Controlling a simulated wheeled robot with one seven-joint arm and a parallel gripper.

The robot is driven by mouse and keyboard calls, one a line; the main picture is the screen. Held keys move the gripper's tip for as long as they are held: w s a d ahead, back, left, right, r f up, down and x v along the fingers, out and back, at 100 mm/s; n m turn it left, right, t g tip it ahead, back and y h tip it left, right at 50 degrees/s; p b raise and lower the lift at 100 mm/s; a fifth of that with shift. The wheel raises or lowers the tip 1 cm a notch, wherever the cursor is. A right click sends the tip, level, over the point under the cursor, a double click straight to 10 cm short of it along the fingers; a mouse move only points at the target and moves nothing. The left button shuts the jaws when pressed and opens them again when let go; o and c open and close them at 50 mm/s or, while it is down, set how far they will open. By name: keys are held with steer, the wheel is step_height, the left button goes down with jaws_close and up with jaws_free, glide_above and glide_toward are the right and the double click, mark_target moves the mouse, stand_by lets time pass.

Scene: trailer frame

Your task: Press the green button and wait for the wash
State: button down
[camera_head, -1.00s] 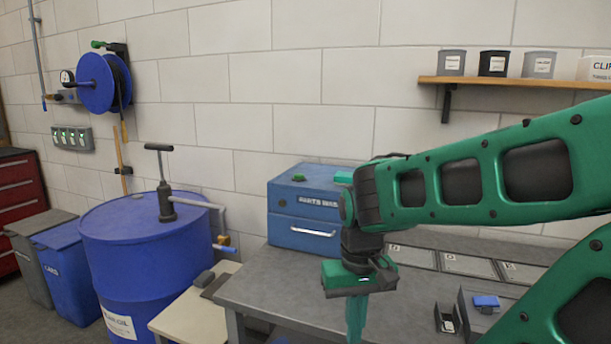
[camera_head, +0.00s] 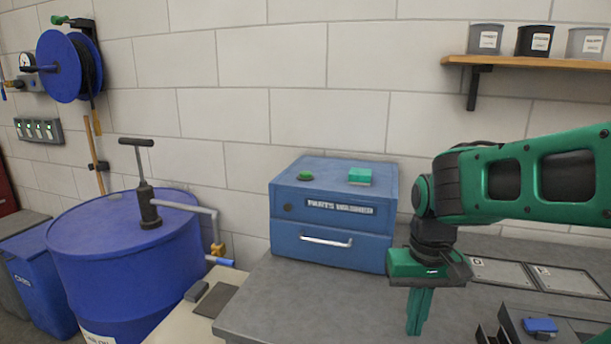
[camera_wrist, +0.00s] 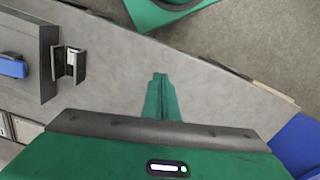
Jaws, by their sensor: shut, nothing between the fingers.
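The blue parts washer (camera_head: 330,212) stands on the grey bench against the wall, with a label and a silver handle on its front. The round green button (camera_head: 304,176) is on its top, left side. A teal-green block (camera_head: 360,176) sits on the top further right. My gripper (camera_head: 416,330) points down over the bench, in front and to the right of the washer, apart from it. Its green fingers are together and empty. In the wrist view my gripper (camera_wrist: 160,80) shows shut fingers over bare bench; the washer and button are not seen there.
A blue drum (camera_head: 130,255) with a hand pump (camera_head: 145,185) stands left of the bench. A holder with a blue item (camera_head: 540,326) is at the right front. Grey flat panels (camera_head: 500,272) lie at the back right. A shelf (camera_head: 540,62) with tins hangs above right.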

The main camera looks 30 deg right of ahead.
step_height(320, 180, up, 28)
steer(key=n+t, duration=0.9)
steer(key=n, duration=0.6)
glide_above(308, 174)
steer(key=shift+w+r+h, duration=0.15)
steer(key=shift+w+h, duration=0.1)
steer(key=shift+h, duration=0.15)
steer(key=shift+f, duration=4.5)
steer(key=shift+s+f, duration=0.1)
steer(key=shift+f, duration=0.8)
steer(key=shift+r, duration=1)
